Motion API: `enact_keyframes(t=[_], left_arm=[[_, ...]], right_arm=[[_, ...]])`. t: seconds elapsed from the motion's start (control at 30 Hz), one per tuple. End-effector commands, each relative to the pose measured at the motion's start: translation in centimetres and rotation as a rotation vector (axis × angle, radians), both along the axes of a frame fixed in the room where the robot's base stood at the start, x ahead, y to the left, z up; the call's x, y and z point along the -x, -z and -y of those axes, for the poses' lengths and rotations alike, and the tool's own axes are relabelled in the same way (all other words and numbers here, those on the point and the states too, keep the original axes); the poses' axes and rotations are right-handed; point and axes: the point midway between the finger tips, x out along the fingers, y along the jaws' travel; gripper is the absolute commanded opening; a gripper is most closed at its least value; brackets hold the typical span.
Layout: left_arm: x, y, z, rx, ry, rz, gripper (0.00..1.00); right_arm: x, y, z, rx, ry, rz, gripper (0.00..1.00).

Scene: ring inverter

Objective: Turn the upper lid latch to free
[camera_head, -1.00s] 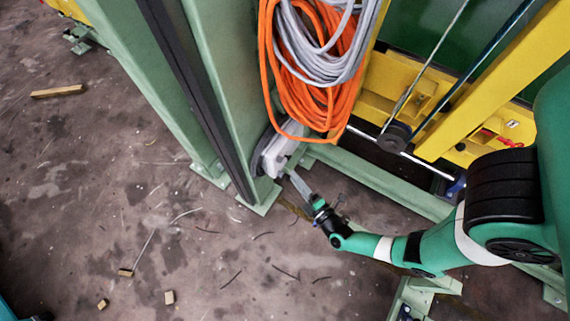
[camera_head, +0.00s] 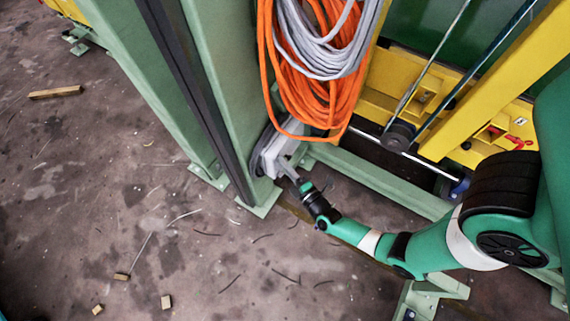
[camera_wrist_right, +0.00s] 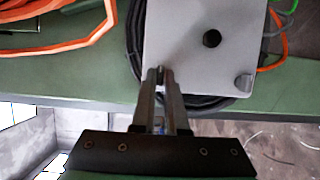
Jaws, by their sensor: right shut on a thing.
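The grey box (camera_head: 278,152) is mounted low on the green post in the head view. In the right wrist view its pale lid (camera_wrist_right: 200,35) fills the upper middle, with a round black spot (camera_wrist_right: 212,38) on it. A small grey latch knob (camera_wrist_right: 243,82) sits near one lid corner, clear of my gripper. My right gripper (camera_wrist_right: 160,78) is shut at the opposite lid corner, on a small latch (camera_wrist_right: 160,70) mostly hidden between the fingertips. In the head view my right gripper (camera_head: 288,168) reaches the box from the lower right. My left gripper is not in view.
Orange cable (camera_head: 330,100) and grey cable (camera_head: 325,50) coils hang just above the box. Black cable (camera_wrist_right: 137,50) runs around the box edge. A green floor beam (camera_head: 370,185) lies to the right. The floor at left is mostly open, with scattered wood pieces (camera_head: 166,301).

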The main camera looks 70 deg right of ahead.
Motion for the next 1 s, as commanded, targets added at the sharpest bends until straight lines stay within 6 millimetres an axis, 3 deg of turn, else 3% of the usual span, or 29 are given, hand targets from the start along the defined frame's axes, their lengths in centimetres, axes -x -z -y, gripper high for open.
enact_keyframes(t=[0.33, 0.57, 1.0], left_arm=[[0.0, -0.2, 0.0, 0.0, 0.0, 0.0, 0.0], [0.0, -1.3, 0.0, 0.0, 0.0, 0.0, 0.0], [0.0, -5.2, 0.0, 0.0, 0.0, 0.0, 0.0]], right_arm=[[0.0, -0.1, 0.0, -0.006, 0.0, 0.002, 0.0], [0.0, -0.4, 0.0, -0.067, 0.001, 0.016, 0.0], [0.1, -0.9, 0.1, -0.401, 0.003, 0.09, 0.0]])
